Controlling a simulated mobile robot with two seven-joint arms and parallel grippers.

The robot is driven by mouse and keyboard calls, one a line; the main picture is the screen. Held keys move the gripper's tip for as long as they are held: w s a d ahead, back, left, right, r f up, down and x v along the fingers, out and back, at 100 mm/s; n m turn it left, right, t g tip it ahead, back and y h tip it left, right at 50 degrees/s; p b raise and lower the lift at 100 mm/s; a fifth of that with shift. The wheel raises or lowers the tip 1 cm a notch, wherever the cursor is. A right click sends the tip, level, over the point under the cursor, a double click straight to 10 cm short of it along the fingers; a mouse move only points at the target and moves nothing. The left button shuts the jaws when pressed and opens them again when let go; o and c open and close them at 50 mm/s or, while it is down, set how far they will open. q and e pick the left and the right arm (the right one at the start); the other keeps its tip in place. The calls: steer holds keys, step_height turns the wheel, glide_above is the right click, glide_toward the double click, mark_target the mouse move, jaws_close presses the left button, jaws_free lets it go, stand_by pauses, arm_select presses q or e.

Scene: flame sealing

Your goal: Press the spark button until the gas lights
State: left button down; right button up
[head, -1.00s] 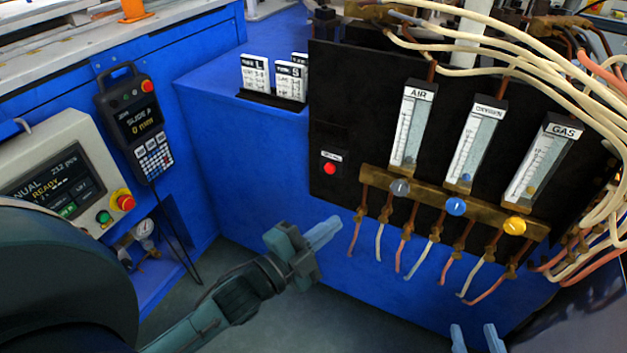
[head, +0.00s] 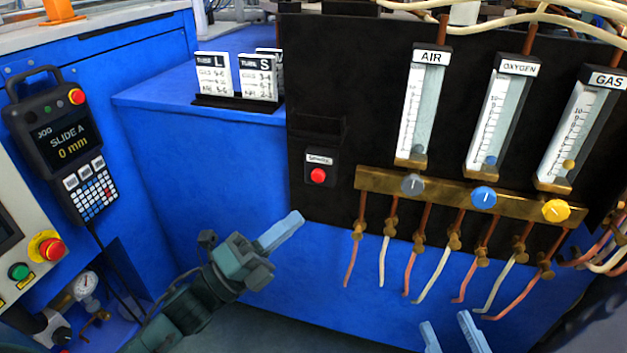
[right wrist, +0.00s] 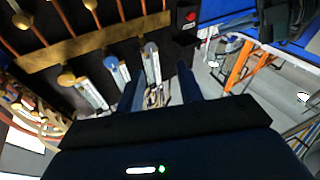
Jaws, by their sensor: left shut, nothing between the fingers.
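The red spark button (head: 317,176) sits in a small black box on the dark panel, under a white label too blurred to read surely. It also shows in the right wrist view (right wrist: 190,16). My left gripper (head: 299,217) is shut and empty, its fingers pointing up and right. In the picture its tips are below and slightly left of the button, with a visible gap. My right gripper (head: 446,319) is open and empty at the bottom, below the tubes. Its two fingers also show apart in the right wrist view (right wrist: 160,85).
Right of the button are the AIR (head: 417,105), OXYGEN (head: 502,115) and GAS (head: 580,130) flow meters. Grey (head: 412,184), blue (head: 484,197) and yellow (head: 555,210) knobs sit on a brass bar (head: 447,191), with thin tubes hanging below. A pendant (head: 62,140) hangs at left.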

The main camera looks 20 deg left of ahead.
arm_select(q)
steer(key=b, duration=0.2)
glide_toward(318, 176)
steer(key=w+d+r, duration=0.2)
steer(key=d+r, duration=0.1)
steer(key=d, duration=0.2)
steer(key=shift+w+a+r, duration=0.1)
steer(key=shift+w, duration=0.2)
arm_select(e)
steer(key=shift+a+r, duration=0.1)
steer(key=shift+a, duration=0.05)
steer(key=shift+f, duration=0.25)
steer(key=shift+r, duration=0.2)
stand_by(0.8)
arm_select(q)
steer(key=shift+w, duration=0.1)
steer(key=shift+w, duration=0.3)
arm_select(e)
steer(key=shift+f, duration=0.15)
